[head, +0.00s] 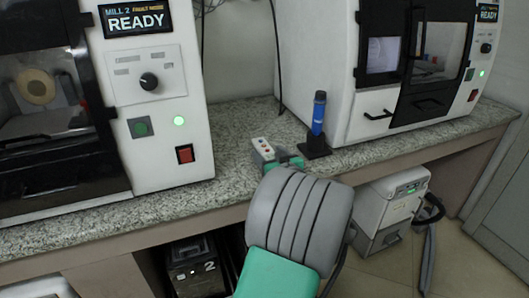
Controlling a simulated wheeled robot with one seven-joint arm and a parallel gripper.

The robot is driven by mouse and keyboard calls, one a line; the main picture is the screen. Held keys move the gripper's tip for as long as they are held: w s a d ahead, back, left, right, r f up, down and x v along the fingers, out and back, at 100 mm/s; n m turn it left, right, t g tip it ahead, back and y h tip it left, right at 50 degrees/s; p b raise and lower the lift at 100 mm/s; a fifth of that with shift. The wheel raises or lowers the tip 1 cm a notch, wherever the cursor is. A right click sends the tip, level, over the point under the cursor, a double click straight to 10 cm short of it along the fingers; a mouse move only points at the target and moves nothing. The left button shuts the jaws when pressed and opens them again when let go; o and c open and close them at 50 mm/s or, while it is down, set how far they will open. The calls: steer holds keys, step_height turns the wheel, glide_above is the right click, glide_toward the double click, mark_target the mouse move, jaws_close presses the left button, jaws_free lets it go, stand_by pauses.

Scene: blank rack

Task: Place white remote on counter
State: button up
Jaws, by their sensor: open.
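The white remote (263,149), a small pale box with a few coloured buttons on top, is at the front part of the speckled granite counter (240,122), between two machines. Its lower end is partly hidden by my gripper (284,163), of which only teal parts show beyond my grey wrist. My gripper is open, right beside the near end of the remote. I cannot tell whether the fingers touch the remote, or whether its underside rests fully on the counter.
White milling machines stand left (160,110) and right (310,50). A grey-white unit (392,205) and a black box (195,268) are below the counter. Granite between the machines is mostly clear.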

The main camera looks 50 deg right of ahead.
steer(key=shift+w+d, duration=0.25)
steer(key=shift+w, duration=0.15)
steer(key=shift+c, duration=0.5)
jaws_close()
